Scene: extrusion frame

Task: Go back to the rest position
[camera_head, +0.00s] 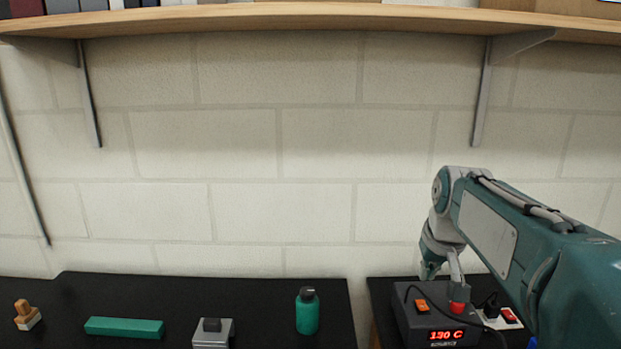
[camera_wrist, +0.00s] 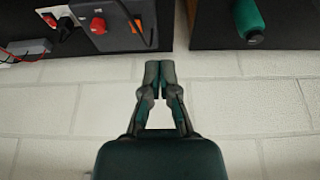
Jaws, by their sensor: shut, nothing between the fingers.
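My gripper (camera_wrist: 162,68) is shut and empty in the wrist view, its two fingers together in front of the pale block wall. In the head view my teal and grey arm reaches in from the right and bends down at the wrist. The wrist hangs just above and behind a dark control box (camera_head: 405,326), which has a red lit display reading about 130 C, an orange switch (camera_head: 421,306) and a red knob (camera_head: 458,307). The box also shows in the wrist view (camera_wrist: 122,42). I cannot tell the exact gap between gripper and box.
A white power strip (camera_head: 500,318) sits right of the box. A wooden shelf (camera_head: 280,17) spans above.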

